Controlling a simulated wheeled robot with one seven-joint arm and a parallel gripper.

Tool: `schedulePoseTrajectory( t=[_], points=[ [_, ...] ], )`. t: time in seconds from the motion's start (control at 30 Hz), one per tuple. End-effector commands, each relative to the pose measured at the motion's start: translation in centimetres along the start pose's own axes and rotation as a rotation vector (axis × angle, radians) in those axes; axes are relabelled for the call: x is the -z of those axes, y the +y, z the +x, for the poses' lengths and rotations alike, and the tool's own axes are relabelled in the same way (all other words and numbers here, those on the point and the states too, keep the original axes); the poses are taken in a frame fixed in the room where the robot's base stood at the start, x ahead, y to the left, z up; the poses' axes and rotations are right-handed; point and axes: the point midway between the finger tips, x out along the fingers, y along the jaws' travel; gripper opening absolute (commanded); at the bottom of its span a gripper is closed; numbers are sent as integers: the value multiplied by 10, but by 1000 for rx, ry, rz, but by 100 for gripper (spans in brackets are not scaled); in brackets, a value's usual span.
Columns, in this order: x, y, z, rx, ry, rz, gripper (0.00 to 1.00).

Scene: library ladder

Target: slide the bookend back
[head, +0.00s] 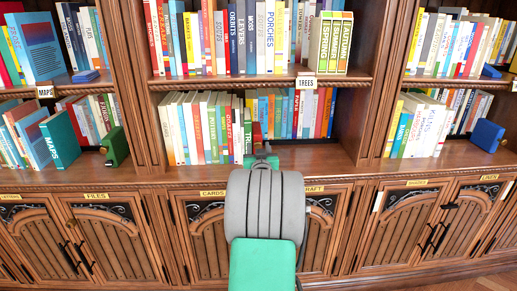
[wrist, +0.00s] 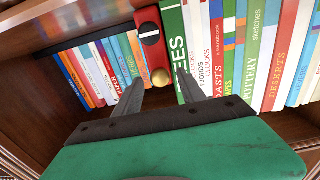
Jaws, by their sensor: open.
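The red bookend (wrist: 152,42) stands upright in the wrist view, with a brass knob (wrist: 160,77) low on its face and a dark plate with a white mark above it. The green book (wrist: 178,40) stands close beside it. My gripper (wrist: 158,92) is open, its two dark fingers apart, one to each side of the knob's line and short of the bookend; I cannot tell whether they touch anything. In the head view, my gripper (head: 264,153) is at the lower middle shelf's front and the red bookend (head: 257,132) shows just behind it, partly hidden.
A row of books (head: 205,128) fills the left of this shelf; more books (head: 295,113) stand set back on the right. Bare shelf (head: 315,157) lies in front of those. Other bookends, green (head: 115,147) and blue (head: 487,135), stand in neighbouring bays. Wooden uprights (head: 379,90) divide the bays.

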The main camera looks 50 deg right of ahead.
Motion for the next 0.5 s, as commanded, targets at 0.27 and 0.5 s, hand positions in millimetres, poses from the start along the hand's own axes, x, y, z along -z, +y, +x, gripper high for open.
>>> schedulePoseTrajectory(
  t=[0.27, 0.5],
  points=[
    [0, 0, 0, 0, 0, 0, 42],
    [0, 0, 0, 1, 0, 0, 22]
  ],
)
